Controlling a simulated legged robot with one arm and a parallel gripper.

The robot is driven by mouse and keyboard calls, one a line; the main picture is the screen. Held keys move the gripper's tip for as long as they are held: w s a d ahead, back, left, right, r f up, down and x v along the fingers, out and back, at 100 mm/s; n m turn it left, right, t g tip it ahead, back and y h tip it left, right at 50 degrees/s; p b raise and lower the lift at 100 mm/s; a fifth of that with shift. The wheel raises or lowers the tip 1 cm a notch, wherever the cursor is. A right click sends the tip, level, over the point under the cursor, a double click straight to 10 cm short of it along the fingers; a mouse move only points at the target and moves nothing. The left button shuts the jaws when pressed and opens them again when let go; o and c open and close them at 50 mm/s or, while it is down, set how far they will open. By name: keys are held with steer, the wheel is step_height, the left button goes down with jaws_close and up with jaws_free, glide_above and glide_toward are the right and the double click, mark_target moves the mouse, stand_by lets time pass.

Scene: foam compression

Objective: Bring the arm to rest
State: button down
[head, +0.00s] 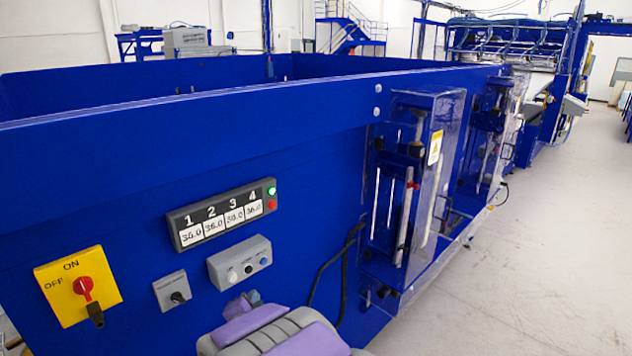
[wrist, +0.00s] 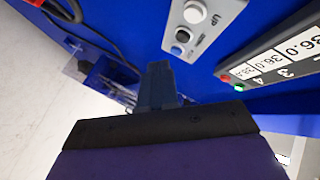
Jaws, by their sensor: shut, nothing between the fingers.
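My gripper (wrist: 158,70) shows in the wrist view as dark fingers held together, with nothing between them. They point toward the blue machine wall and appear apart from it, though the exact gap is hard to judge. In the head view my purple and grey arm is at the bottom edge, below the grey button box (head: 240,262). In the wrist view this button box (wrist: 200,25) is above the fingers, with a button marked UP. The numbered display (head: 222,213) is above the box in the head view and at the right in the wrist view (wrist: 285,60).
A yellow switch plate with a red knob (head: 85,288) and a small grey knob box (head: 172,291) are on the blue wall at left. A clear-covered mechanism (head: 415,180) juts out at right, with a black cable (head: 330,265) beside it. Open pale floor (head: 560,230) lies at right.

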steer(key=s+d+f+n+g+h+b, duration=0.1)
steer(key=s+d+n+g+b, duration=0.3)
steer(key=s+d, duration=1.3)
steer(key=s+d+f+n+g+h+b, duration=0.1)
steer(key=s+d+f+n+g+b, duration=0.3)
steer(key=s+d+g, duration=0.8)
steer(key=s+d+n, duration=0.1)
steer(key=s+d, duration=0.2)
steer(key=s, duration=0.2)
steer(key=s+d+n+b, duration=0.1)
steer(key=s+d, duration=0.2)
steer(key=s, duration=0.3)
steer(key=shift+s, duration=0.2)
